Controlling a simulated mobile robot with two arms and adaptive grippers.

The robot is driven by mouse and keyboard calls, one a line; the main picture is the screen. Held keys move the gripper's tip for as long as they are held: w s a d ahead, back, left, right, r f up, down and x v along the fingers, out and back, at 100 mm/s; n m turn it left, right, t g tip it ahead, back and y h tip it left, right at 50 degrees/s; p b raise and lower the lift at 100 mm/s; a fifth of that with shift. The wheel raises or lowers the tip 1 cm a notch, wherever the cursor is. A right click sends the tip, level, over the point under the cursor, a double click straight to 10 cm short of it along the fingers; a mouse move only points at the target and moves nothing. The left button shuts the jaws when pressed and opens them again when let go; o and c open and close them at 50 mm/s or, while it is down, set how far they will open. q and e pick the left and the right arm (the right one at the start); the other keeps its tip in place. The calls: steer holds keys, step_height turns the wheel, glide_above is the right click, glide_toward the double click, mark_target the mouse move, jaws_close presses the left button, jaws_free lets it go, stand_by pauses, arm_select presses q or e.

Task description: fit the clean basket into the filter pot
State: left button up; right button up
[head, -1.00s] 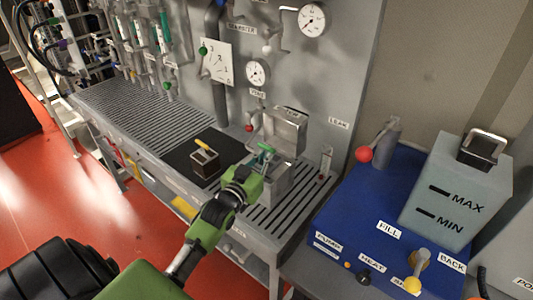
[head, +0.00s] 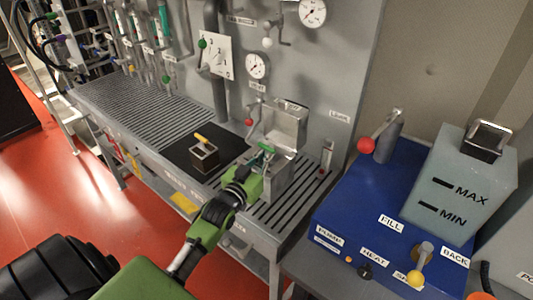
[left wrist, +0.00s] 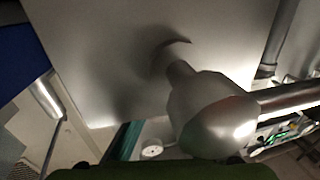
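The filter pot (head: 273,187) is a grey metal box on the right part of the slatted bench, with its lid (head: 287,122) raised behind it. A green handle (head: 266,148) shows at the pot's opening; any basket under it is hidden. A small dark box-shaped basket with a yellow handle (head: 202,139) sits upright on the black mat, left of the pot. My left gripper (head: 254,171) is at the pot's near left side, just below the green handle. Its fingers are too small and covered to read. My right gripper is not in view.
A red-balled lever (head: 250,122) stands close behind the pot. To the right are a blue unit (head: 345,215) and a translucent tank (head: 455,185). A rounded metal part (left wrist: 215,115) fills much of the left wrist view. The black mat (head: 180,154) has free room.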

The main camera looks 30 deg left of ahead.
arm_select(q)
steer(key=o, duration=0.5)
steer(key=shift+r, duration=0.1)
steer(key=s, duration=0.4)
steer(key=s+d, duration=0.1)
steer(key=s, duration=0.7)
steer(key=shift+d, duration=0.2)
